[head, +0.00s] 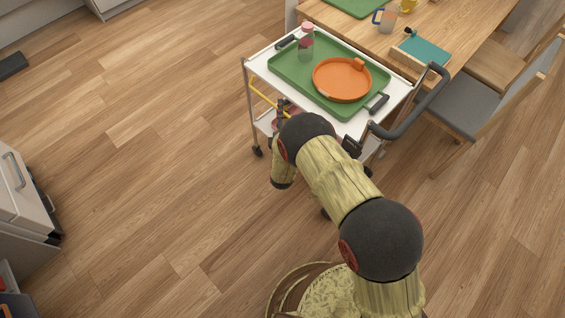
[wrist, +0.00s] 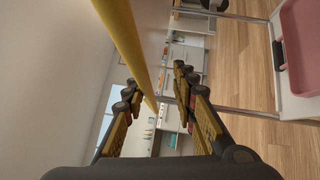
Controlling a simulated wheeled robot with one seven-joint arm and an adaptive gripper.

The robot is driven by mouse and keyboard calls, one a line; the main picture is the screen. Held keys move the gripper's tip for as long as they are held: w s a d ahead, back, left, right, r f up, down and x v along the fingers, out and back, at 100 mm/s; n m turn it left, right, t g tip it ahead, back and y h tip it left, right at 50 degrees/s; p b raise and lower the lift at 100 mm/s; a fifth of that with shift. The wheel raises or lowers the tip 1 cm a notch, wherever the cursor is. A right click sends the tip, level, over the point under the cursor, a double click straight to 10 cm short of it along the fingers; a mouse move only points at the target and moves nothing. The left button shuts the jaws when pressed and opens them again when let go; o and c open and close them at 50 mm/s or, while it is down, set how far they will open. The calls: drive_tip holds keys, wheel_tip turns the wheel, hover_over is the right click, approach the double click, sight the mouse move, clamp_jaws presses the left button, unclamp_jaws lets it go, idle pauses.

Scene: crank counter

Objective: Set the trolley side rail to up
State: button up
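The white trolley (head: 257,59) stands against the dining table, with a dark push handle (head: 410,118) at its right. Its yellow side rail (head: 265,92) runs along the near side, below the top shelf's edge; its right part is hidden behind my arm. In the wrist view the rail (wrist: 128,45) crosses from the top toward the space between my fingers. My gripper (wrist: 155,82) is open, with a finger on either side of the rail's line and visible gaps. In the head view my gripper (head: 284,106) is by the trolley's near side, partly hidden by my wrist.
On the trolley top are a green tray (head: 285,72), an orange pan (head: 342,80) and a pink-capped bottle (head: 306,42). A pink tray (wrist: 302,45) shows in the wrist view. A chair (head: 465,105) is at right. Floor (head: 150,120) at left is clear.

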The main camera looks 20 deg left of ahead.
drive_tip(key=s+d+f+n+t+y, duration=0.1)
drive_tip(key=s+d+f+n, duration=0.15)
drive_tip(key=s, duration=0.35)
drive_tip(key=s+f+m+g, duration=0.1)
drive_tip(key=f+m+g, duration=0.2)
drive_tip(key=f, duration=0.6)
drive_tip(key=s+f+m+g+h, duration=0.1)
drive_tip(key=s+f+m+g, duration=0.1)
drive_tip(key=f, duration=0.6)
drive_tip(key=shift+s+d+f+m+g+h, duration=0.35)
drive_tip(key=shift+m+g, duration=0.4)
drive_tip(key=shift+g, duration=0.45)
